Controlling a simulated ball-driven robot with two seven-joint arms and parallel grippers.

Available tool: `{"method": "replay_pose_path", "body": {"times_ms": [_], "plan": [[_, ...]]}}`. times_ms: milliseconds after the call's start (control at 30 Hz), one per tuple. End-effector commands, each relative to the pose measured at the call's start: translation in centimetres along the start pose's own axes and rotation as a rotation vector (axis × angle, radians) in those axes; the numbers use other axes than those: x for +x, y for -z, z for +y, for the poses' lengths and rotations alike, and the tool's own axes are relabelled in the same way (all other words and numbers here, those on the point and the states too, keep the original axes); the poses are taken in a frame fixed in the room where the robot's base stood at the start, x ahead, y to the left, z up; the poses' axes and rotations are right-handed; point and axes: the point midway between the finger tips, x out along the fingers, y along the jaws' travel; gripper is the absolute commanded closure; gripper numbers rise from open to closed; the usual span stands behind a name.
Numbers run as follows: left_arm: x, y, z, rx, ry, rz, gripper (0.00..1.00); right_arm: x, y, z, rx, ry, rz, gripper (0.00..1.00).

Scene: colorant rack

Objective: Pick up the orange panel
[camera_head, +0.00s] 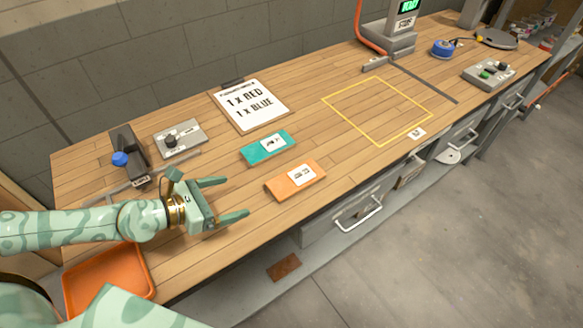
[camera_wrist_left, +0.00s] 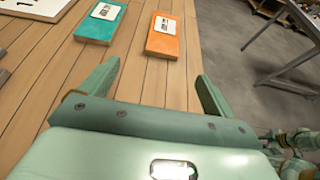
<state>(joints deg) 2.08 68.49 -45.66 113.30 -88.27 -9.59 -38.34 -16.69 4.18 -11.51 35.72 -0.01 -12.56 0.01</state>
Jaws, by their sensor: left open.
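The orange panel (camera_head: 281,187) is a flat rectangular block with a white label, lying on the wooden bench near its front edge. It also shows in the left wrist view (camera_wrist_left: 160,44), beyond the fingertips and between their lines. My left gripper (camera_head: 236,198) is open and empty, to the left of the orange panel and apart from it, its fingers pointing toward it. In the left wrist view the two fingers (camera_wrist_left: 158,75) are spread wide. A teal panel (camera_head: 256,153) with a white label lies just behind the orange one. My right gripper is not in view.
An orange tray (camera_head: 152,283) sits at the near left. A grey switch box (camera_head: 192,141) stands behind my gripper. The yellow-outlined square (camera_head: 345,96) at right is empty. The bench's front edge drops to drawers.

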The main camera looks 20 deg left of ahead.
Motion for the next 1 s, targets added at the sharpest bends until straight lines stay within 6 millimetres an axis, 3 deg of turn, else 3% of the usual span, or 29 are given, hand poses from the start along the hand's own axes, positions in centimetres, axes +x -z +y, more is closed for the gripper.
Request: {"method": "replay_pose_path", "body": {"times_ms": [233, 400, 633, 900, 1000], "plan": [[5.4, -0.8, -0.2, -0.003, 0.001, -0.009, 0.11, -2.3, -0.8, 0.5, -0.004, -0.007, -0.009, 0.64], [9.1, -0.3, -0.1, -0.002, 0.0, -0.006, 0.11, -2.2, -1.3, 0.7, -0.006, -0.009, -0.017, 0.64], [11.2, -0.3, -0.2, -0.003, 0.002, -0.004, 0.11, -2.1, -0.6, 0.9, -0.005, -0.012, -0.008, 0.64], [15.3, -0.4, -0.5, -0.003, 0.001, -0.004, 0.11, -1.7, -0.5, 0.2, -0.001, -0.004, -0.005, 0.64], [15.9, -0.4, -0.5, -0.003, 0.001, -0.003, 0.11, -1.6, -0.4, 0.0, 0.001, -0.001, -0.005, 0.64]]}}
